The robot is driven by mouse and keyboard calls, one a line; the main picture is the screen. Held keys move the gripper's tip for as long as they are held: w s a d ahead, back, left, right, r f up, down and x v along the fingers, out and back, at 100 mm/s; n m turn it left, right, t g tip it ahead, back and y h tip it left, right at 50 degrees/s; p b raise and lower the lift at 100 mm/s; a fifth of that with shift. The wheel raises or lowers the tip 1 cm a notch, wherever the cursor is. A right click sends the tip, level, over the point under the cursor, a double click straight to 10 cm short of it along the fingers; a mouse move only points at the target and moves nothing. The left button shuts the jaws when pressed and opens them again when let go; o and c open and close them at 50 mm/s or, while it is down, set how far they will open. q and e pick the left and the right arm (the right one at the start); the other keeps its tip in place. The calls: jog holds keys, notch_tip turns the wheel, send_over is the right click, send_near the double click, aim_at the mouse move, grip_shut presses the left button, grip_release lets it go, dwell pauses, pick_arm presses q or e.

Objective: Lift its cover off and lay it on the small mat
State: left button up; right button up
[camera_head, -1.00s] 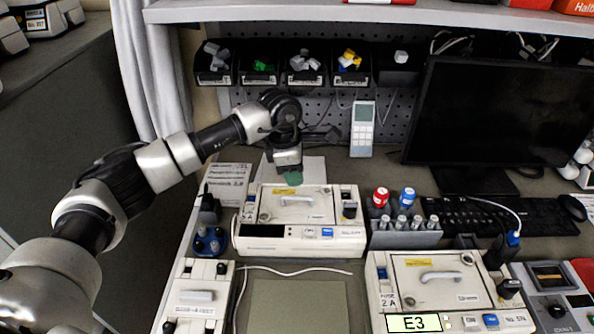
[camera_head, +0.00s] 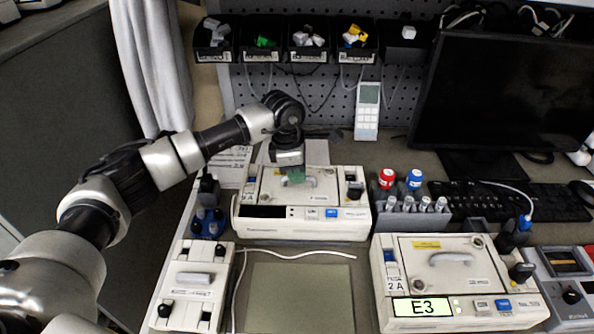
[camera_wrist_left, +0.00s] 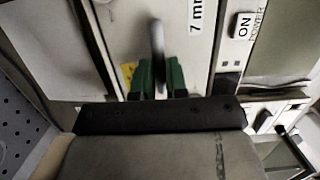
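The back pump (camera_head: 262,228) is a cream box with a lid-like cover (camera_head: 262,190) and a bar handle (camera_head: 313,182) on top. My left gripper (camera_head: 293,178) is at this handle, its green fingertips low over the cover. In the left wrist view, the two green fingertips (camera_wrist_left: 157,78) stand apart, with the grey handle (camera_wrist_left: 158,40) running between them; a firm grip is not visible. The small mat (camera_head: 300,298), a flat grey-green square, lies bare in front of the pump. My right gripper is not in view.
A second pump (camera_head: 455,285) labelled E3, with its own handled cover, stands front right. A narrow device (camera_head: 190,285) stands left of the mat. A white cable (camera_head: 300,254) runs behind the mat. A rack of vials (camera_head: 410,215) stands right of the back pump.

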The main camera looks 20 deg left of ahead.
pick_arm(q)
jog(key=shift+r, duration=0.15)
grip_shut()
jog(key=shift+r+p, duration=1.65)
jog(key=shift+r, duration=1.7)
